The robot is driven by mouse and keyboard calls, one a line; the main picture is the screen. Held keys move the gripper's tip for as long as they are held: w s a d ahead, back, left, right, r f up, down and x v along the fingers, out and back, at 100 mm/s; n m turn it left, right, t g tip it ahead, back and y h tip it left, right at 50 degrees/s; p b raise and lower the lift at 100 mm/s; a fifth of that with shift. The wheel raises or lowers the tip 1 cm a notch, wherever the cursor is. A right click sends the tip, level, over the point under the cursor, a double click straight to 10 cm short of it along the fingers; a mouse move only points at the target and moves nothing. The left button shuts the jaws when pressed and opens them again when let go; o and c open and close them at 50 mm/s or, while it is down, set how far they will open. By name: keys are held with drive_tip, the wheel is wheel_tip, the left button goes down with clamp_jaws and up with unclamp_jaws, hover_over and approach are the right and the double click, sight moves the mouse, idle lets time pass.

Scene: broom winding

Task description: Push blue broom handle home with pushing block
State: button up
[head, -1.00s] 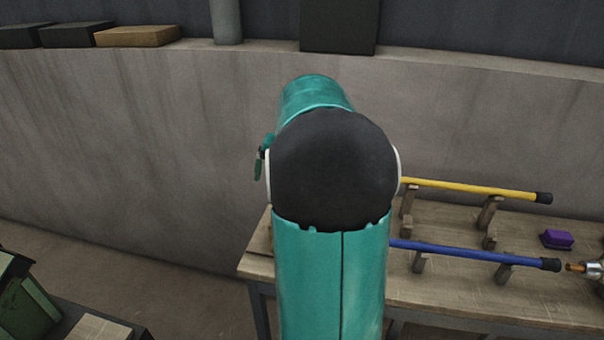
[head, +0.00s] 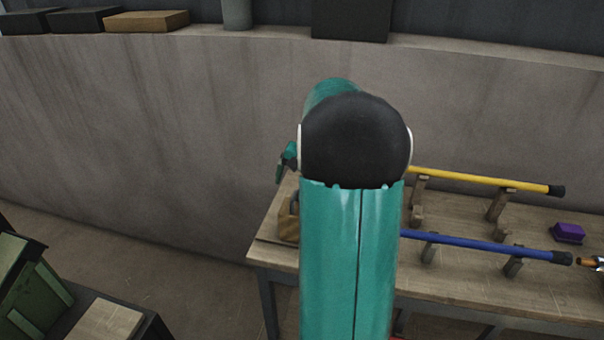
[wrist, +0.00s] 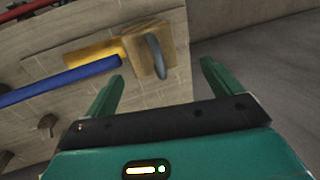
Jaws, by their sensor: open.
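The blue broom handle (head: 485,244) lies on wooden rests on the bench; its black-capped right end is near a metal fitting with an orange-brown tip (head: 587,262). My arm hides its left part in the head view. In the wrist view the blue handle (wrist: 60,80) ends close to the pushing block (wrist: 142,56), a wooden block with a grey curved grip. The block also shows at the bench's left end in the head view (head: 288,224). My gripper (wrist: 161,72) is open and empty, its fingers pointing toward the block, with a gap between.
A yellow handle (head: 480,180) lies on rests behind the blue one. A purple block (head: 568,232) sits on the bench (head: 450,285) at right. A concrete wall (head: 150,130) stands behind. A green box (head: 38,300) is at lower left.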

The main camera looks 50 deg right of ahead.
sight(296, 195)
drive_tip(key=shift+x, duration=2.75)
clamp_jaws()
drive_tip(key=shift+d, duration=0.1)
